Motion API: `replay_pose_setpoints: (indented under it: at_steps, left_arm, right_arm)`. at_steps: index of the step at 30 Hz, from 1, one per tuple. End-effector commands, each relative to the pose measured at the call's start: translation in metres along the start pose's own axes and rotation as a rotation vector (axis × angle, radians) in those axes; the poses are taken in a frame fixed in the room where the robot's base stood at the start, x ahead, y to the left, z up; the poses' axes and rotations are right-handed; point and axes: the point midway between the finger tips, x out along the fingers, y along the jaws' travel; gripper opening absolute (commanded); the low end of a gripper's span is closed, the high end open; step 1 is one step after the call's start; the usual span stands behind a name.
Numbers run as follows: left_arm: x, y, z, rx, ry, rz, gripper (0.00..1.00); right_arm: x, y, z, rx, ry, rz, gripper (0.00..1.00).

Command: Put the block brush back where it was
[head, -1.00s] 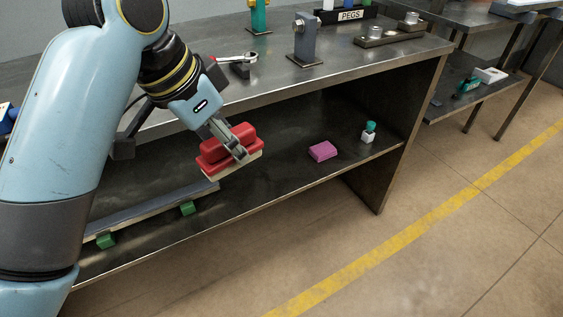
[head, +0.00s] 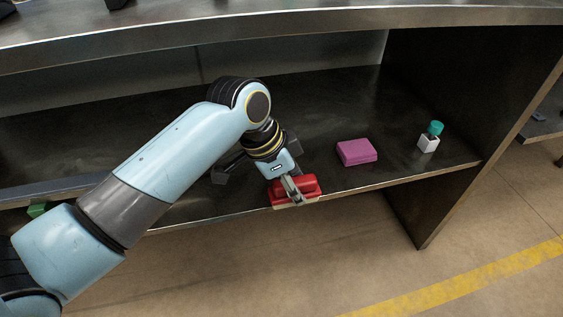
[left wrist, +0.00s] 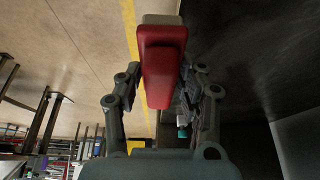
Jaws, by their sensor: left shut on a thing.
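The block brush (head: 309,188) is red with a pale bristle side. It is at the front edge of the lower shelf (head: 220,205) in the head view. My left gripper (head: 295,190) is shut on it. In the left wrist view the brush (left wrist: 162,60) sits between the two fingers of my left gripper (left wrist: 160,90), pale side away from the palm. Whether the brush touches the shelf, I cannot tell. My right gripper is not in view.
A pink block (head: 357,152) lies on the lower shelf right of the brush. A small white holder with a teal top (head: 431,137) stands farther right, near the side panel (head: 440,140). The upper bench top (head: 300,25) overhangs. A green block (head: 38,209) is at far left.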

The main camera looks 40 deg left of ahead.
Motion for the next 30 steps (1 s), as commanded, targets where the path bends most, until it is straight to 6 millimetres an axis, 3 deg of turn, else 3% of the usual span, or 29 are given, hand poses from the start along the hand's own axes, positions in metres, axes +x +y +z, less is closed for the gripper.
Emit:
replay_pose_setpoints:
  at_steps: [1, 6, 12, 18, 25, 30]
  left_arm:
    - [0.003, -0.018, 0.002, 0.003, -0.004, -0.005, 0.08]
    - [0.004, -0.068, 0.002, 0.0, -0.004, -0.004, 0.08]
    - [0.003, -0.109, 0.002, -0.001, -0.002, -0.001, 0.08]
    - [0.004, -0.12, 0.002, -0.002, -0.001, 0.002, 0.08]
    - [0.029, -0.118, 0.013, -0.003, -0.002, 0.004, 0.08]
    - [0.034, -0.118, 0.014, -0.001, 0.0, 0.002, 0.08]
  right_arm:
    - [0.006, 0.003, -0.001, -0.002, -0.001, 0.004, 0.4]
    - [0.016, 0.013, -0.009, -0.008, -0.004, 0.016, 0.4]
    - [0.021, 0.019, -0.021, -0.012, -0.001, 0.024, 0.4]
    - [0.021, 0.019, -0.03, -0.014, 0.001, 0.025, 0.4]
    - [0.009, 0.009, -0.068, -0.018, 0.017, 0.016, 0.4]
    - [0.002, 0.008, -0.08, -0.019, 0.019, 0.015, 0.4]
